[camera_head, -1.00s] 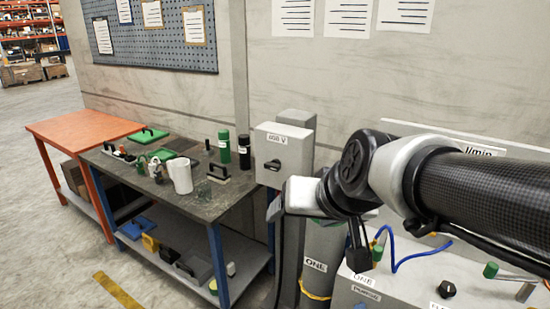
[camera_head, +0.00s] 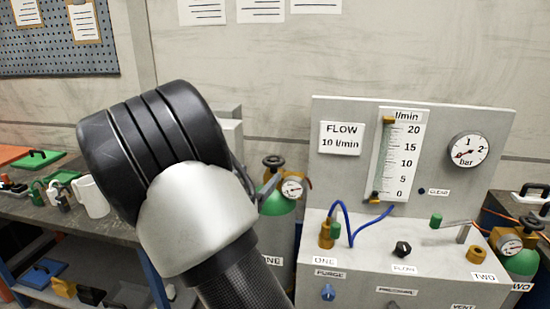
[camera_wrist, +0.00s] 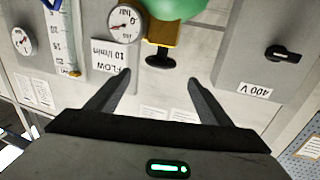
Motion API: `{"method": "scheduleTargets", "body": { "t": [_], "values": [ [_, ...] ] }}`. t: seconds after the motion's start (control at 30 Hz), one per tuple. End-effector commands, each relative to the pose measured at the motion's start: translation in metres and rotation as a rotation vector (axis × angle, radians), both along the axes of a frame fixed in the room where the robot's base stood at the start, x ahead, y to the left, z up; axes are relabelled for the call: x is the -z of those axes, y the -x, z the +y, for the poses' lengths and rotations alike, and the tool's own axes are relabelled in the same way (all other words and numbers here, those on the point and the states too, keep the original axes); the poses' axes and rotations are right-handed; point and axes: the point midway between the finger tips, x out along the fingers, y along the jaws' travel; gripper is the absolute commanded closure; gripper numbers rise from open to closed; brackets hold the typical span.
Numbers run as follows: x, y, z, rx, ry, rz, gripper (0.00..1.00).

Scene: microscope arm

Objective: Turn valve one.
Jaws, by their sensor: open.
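A green gas cylinder (camera_head: 277,203) stands left of the flow panel. A black handwheel (camera_head: 273,161) sits on top, with a round gauge (camera_head: 291,188) beside it. A partly hidden label below appears to end in "NE". The upside-down wrist view shows the handwheel (camera_wrist: 160,57), the yellow valve body (camera_wrist: 163,32), the gauge (camera_wrist: 124,22) and the green cylinder top (camera_wrist: 178,7). My gripper (camera_wrist: 158,82) is open and empty; the handwheel appears between and beyond its fingertips, apart from them. The head view does not show the gripper.
The flow panel (camera_head: 335,188) has a brass fitting marked ONE (camera_head: 326,236), a blue hose (camera_head: 352,226) and knobs. A second cylinder (camera_head: 522,262), marked TWO, stands at right. A 400 V box (camera_wrist: 272,50) is beside the handwheel. A workbench (camera_head: 60,222) is at left.

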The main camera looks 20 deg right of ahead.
Motion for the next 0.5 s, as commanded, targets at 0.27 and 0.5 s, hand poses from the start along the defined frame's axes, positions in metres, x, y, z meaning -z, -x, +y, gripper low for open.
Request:
{"method": "scheduleTargets", "body": {
  "t": [0.27,0.5],
  "values": [
    [0.0,-0.042,-0.046,0.002,0.001,-0.001,0.26],
    [0.0,-0.076,-0.083,0.001,0.0,0.0,0.26]
  ]
}}
